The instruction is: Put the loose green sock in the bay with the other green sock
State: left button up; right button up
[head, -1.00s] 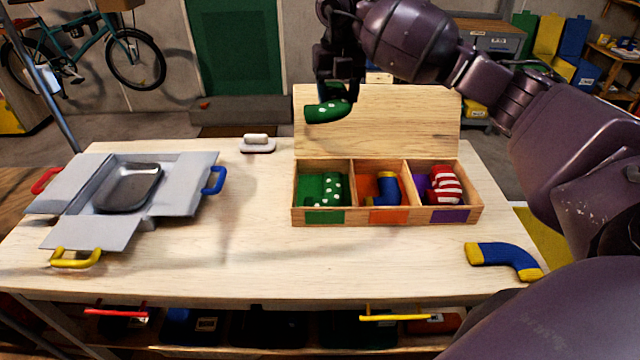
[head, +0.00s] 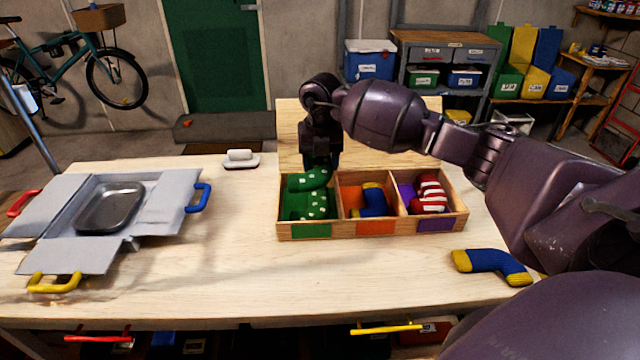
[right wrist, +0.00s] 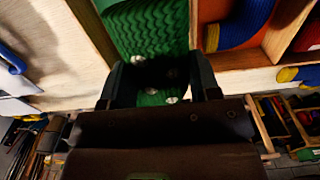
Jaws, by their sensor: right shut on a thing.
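The loose green sock (head: 308,181) with white dots is held by my right gripper (head: 318,166), low over the green bay at the left of the wooden box (head: 384,228). The other green sock (head: 308,205) lies in that bay, just below it; I cannot tell whether the two touch. In the right wrist view the held sock (right wrist: 150,97) shows between the fingers, mostly hidden by the gripper. The middle bay holds a blue and yellow sock (head: 373,199). The right bay holds a red and white striped sock (head: 431,195). My left gripper is out of view.
A loose blue and yellow sock (head: 492,264) lies at the table's right. A grey unfolded box with a metal tray (head: 110,207) is at the left. A white-handled block (head: 241,159) stands behind. The table's front middle is clear. The box lid (head: 400,120) stands up behind the bays.

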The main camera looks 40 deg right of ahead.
jog(key=shift+f, duration=3.15)
jog(key=shift+f+b, duration=0.35)
jog(key=shift+f, duration=0.05)
jog(key=shift+f, duration=0.2)
jog(key=o, duration=0.9)
